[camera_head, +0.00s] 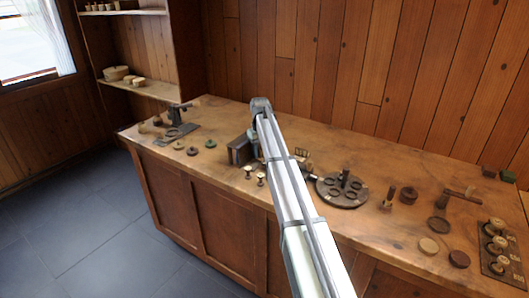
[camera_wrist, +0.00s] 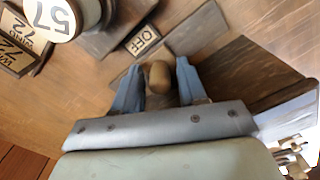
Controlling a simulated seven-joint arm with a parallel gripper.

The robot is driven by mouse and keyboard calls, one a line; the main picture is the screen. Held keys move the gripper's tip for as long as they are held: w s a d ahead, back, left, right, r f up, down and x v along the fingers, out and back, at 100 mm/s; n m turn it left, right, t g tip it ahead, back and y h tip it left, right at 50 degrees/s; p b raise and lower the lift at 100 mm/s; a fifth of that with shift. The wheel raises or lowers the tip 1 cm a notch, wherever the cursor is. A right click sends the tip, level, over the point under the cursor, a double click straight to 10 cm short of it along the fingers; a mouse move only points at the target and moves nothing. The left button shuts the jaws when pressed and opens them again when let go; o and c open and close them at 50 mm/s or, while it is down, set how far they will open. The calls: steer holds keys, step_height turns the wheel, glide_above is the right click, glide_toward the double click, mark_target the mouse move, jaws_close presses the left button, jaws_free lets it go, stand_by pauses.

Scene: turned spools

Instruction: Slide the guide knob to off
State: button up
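The tan, rounded guide knob (camera_wrist: 159,76) shows in the wrist view between the two blue-grey fingers of my gripper (camera_wrist: 160,82). The fingers stand on either side of it, with narrow gaps seeming to show, so I take the gripper as open around the knob. A small plate reading OFF (camera_wrist: 142,40) lies just beyond the knob, up and to the left. In the head view my arm reaches over the bench and hides the knob and my fingers. A dark box-like part (camera_head: 240,151) of the device shows beside the arm.
In the wrist view, a round counter reading 57 (camera_wrist: 49,14) and a framed label (camera_wrist: 18,45) stand at the upper left. On the wooden bench (camera_head: 225,114), a dark round tray (camera_head: 329,194) with pegs stands right of my arm. Two small spools (camera_head: 260,179) stand near the front edge.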

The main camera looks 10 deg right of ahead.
mark_target(260, 149)
steer(key=shift+o, duration=0.4)
steer(key=shift+r, duration=0.15)
steer(key=shift+r, duration=3.35)
jaws_close()
steer(key=shift+r, duration=0.15)
